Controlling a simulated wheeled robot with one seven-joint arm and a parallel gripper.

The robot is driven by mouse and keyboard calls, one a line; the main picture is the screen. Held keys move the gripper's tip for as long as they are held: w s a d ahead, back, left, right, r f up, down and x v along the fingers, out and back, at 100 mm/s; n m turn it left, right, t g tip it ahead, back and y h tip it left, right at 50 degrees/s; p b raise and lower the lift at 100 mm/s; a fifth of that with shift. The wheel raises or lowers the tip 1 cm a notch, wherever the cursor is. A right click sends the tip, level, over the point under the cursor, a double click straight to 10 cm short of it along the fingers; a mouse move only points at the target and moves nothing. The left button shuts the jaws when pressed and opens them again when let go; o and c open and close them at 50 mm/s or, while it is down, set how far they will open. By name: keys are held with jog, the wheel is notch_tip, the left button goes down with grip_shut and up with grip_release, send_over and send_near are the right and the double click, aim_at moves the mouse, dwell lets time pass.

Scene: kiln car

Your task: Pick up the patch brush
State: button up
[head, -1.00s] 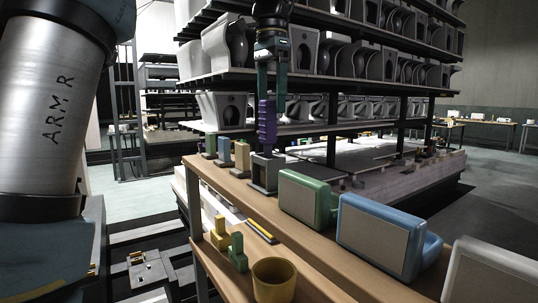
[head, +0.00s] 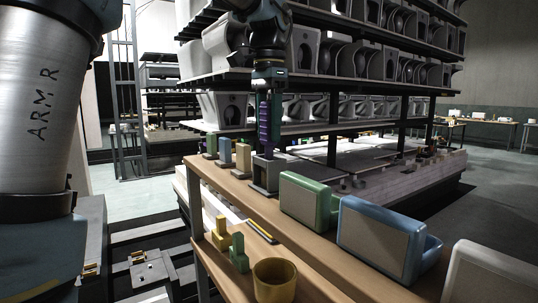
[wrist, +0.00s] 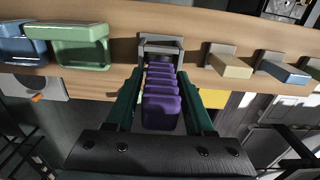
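The patch brush, seen as a purple ribbed handle (head: 264,126), stands upright in a grey square holder (head: 265,175) on the wooden bench. Its lower end is hidden in the holder. My gripper (head: 267,136) points down over it, with its dark green fingers on either side of the handle. In the wrist view the purple handle (wrist: 162,105) lies between the two fingers of my gripper (wrist: 160,76), with narrow gaps beside it. The fingers look open. The grey holder (wrist: 161,42) shows just beyond the fingertips.
Several small holders with blocks, including a tan one (head: 242,157), stand left of the grey holder. A green box (head: 304,200) and a blue box (head: 376,240) sit to its right. A yellow cup (head: 274,280) stands on the lower shelf. Ware racks rise behind.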

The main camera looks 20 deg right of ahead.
grip_shut()
jog(key=shift+r, duration=0.15)
dwell(0.4)
